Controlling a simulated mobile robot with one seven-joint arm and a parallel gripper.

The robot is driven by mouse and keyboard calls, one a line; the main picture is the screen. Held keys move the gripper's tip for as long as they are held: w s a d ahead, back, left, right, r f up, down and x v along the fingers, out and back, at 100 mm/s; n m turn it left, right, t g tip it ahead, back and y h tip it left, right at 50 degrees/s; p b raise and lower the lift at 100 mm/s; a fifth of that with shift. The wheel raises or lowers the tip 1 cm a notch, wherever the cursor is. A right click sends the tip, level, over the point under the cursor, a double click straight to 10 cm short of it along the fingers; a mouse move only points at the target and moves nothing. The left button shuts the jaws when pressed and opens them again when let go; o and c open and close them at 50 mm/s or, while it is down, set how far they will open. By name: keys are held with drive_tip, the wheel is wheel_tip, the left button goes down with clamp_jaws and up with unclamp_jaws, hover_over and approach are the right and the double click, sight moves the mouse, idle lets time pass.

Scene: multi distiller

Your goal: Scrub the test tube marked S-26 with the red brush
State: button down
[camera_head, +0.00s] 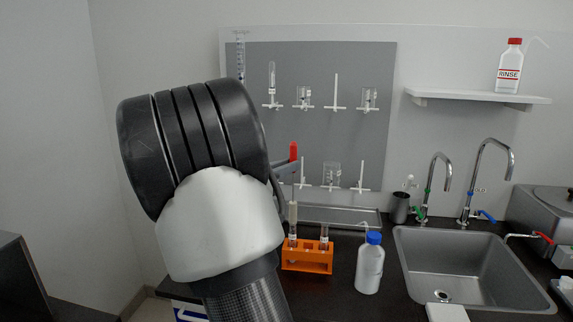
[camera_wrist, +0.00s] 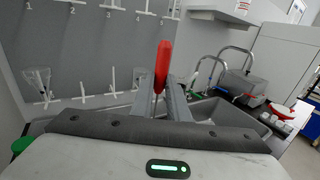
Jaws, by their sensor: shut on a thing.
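My gripper (camera_head: 292,165) is shut on the red handle of the brush (camera_head: 294,151). The red handle also shows between the fingers in the wrist view (camera_wrist: 163,62). The brush hangs upright, its thin stem running down to a pale bristle head (camera_head: 293,211). The bristle head is at the top of the left test tube (camera_head: 292,240) in the orange rack (camera_head: 307,267). I cannot tell whether its lower end is inside the tube or just above it. A second test tube (camera_head: 324,238) stands to the right in the rack. No S-26 mark is readable.
A white bottle with a blue cap (camera_head: 370,265) stands right of the rack. Farther right are a sink (camera_head: 465,262) and taps (camera_head: 435,185). Behind is a grey pegboard (camera_head: 315,130) with glassware. A rinse bottle (camera_head: 509,68) stands on the wall shelf (camera_head: 475,96).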

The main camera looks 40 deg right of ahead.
wheel_tip(320, 180, down, 12)
drive_tip(key=b, duration=0.7)
idle(0.4)
